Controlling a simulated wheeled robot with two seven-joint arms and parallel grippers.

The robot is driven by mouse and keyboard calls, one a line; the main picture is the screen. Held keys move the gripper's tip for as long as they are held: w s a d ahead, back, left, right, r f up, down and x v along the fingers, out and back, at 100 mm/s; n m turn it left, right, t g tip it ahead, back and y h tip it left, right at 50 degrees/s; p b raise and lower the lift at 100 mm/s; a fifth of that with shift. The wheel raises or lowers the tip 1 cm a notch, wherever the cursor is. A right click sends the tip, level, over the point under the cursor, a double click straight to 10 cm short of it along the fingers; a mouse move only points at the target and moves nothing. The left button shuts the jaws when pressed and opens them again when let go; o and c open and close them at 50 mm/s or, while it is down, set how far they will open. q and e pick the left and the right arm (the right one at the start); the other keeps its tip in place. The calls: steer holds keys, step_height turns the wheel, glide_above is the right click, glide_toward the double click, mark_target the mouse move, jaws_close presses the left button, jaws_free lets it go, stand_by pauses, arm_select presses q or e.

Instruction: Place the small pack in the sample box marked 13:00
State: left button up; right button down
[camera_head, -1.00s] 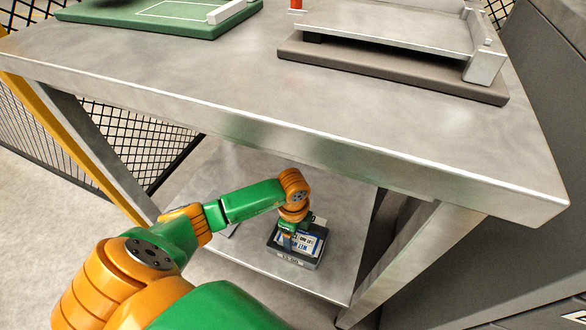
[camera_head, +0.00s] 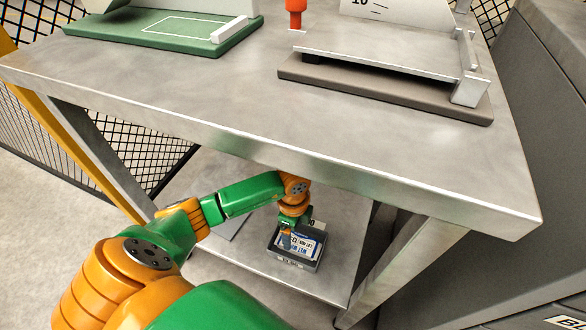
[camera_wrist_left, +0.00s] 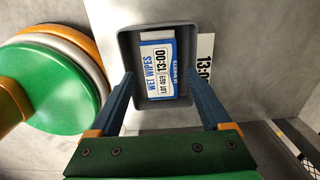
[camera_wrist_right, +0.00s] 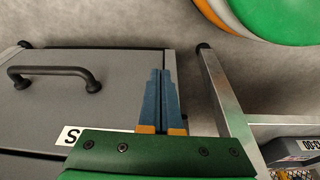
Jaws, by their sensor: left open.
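The small pack (camera_wrist_left: 158,70), a white and blue wet wipes pack printed 13:00, lies flat inside the dark grey sample box (camera_wrist_left: 125,45). In the head view the pack (camera_head: 302,243) and box (camera_head: 296,262) are on the table's lower shelf. My left gripper (camera_wrist_left: 160,88) is open above the box, its fingers apart on either side of the pack and not holding it. My right gripper (camera_wrist_right: 161,72) is shut and empty, away from the box, over a grey cabinet; it is out of the head view.
The steel tabletop (camera_head: 250,110) hangs above the lower shelf (camera_head: 345,235), with a table leg (camera_head: 395,265) to the box's right. The grey cabinet (camera_wrist_right: 60,105) has a black handle (camera_wrist_right: 55,72). A green board (camera_head: 160,30) and a raised steel tray (camera_head: 385,62) stand on top.

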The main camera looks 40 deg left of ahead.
mark_target(293, 240)
arm_select(q)
step_height(293, 240, up, 7)
steer(key=p, duration=0.2)
steer(key=shift+r, duration=0.2)
arm_select(e)
steer(key=s+f, duration=0.3)
steer(key=f, duration=0.3)
steer(key=shift+s+d+g, duration=0.2)
steer(key=shift+d+g, duration=0.1)
steer(key=shift+d, duration=0.05)
